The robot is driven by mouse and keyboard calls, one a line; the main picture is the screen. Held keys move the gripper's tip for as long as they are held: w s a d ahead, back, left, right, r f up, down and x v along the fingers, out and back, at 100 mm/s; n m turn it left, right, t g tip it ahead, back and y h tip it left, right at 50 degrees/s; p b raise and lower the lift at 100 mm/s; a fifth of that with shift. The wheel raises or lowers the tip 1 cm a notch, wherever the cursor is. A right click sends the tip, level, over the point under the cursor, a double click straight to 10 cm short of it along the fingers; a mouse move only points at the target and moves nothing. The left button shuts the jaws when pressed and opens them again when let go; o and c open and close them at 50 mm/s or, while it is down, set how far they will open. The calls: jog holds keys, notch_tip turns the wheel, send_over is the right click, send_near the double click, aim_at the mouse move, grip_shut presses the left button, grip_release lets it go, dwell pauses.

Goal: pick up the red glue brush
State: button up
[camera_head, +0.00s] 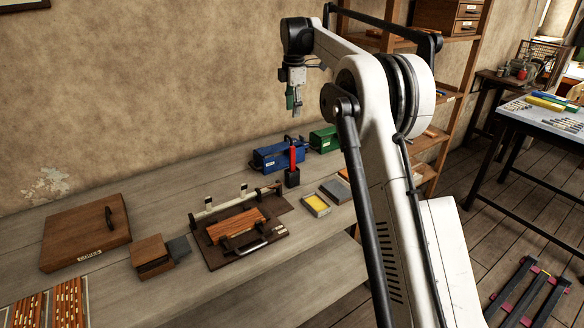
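The red glue brush (292,157) stands upright in a small dark pot (292,179) on the wooden bench. Only its red handle shows; its lower end is hidden in the pot. My gripper (294,113) points down, well above the brush and apart from it in the picture. It is small and seen from the side, with a green part and a grey part, so whether its fingers are open or shut cannot be made out.
Behind the pot are a blue box (276,156) and a green box (324,140). A yellow-filled tray (316,205) lies to its right front. A dark board with a clamp frame (225,257), a small wooden block (151,256) and a wooden lidded box (85,238) lie left.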

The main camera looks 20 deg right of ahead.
aim_at(292, 147)
jog(key=w+f+n, duration=0.1)
jog(key=f, duration=0.3)
jog(key=w+f, duration=0.1)
jog(key=f, duration=0.4)
jog(key=w+f+n+p, duration=0.1)
jog(key=f, duration=0.4)
jog(key=shift+w+d+n+g, duration=0.25)
jog(key=shift+d+n+g, duration=0.05)
jog(key=shift+d+g, duration=0.1)
jog(key=shift+a+f+p, duration=0.1)
jog(key=shift+f+p, duration=0.45)
jog(key=shift+f, duration=2.05)
grip_shut()
